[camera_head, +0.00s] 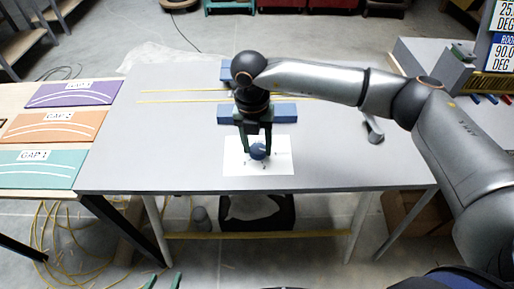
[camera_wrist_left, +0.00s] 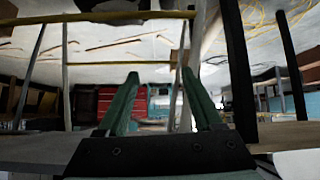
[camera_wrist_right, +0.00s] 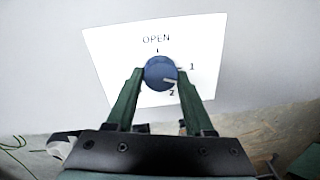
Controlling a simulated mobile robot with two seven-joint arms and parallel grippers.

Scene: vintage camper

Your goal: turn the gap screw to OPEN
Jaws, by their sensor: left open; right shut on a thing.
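The gap screw is a round blue knob (camera_head: 258,151) on a white card (camera_head: 282,168) near the table's front edge. In the right wrist view the knob (camera_wrist_right: 160,72) has a white pointer mark at its lower right, between the labels 1 and 2. The label OPEN and its tick are above the knob there. My right gripper (camera_head: 257,149) reaches down from above and is shut on the knob, one finger on each side. My left gripper (camera_head: 163,281) is low in front of the table, with its green fingers (camera_wrist_left: 162,95) apart and empty.
Blue blocks (camera_head: 290,112) and yellow lines lie behind the card on the grey table (camera_head: 180,150). Purple, orange and teal GAP mats (camera_head: 38,169) are on the left table. A grey tool-like object (camera_head: 373,132) lies to the right. The table's left part is clear.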

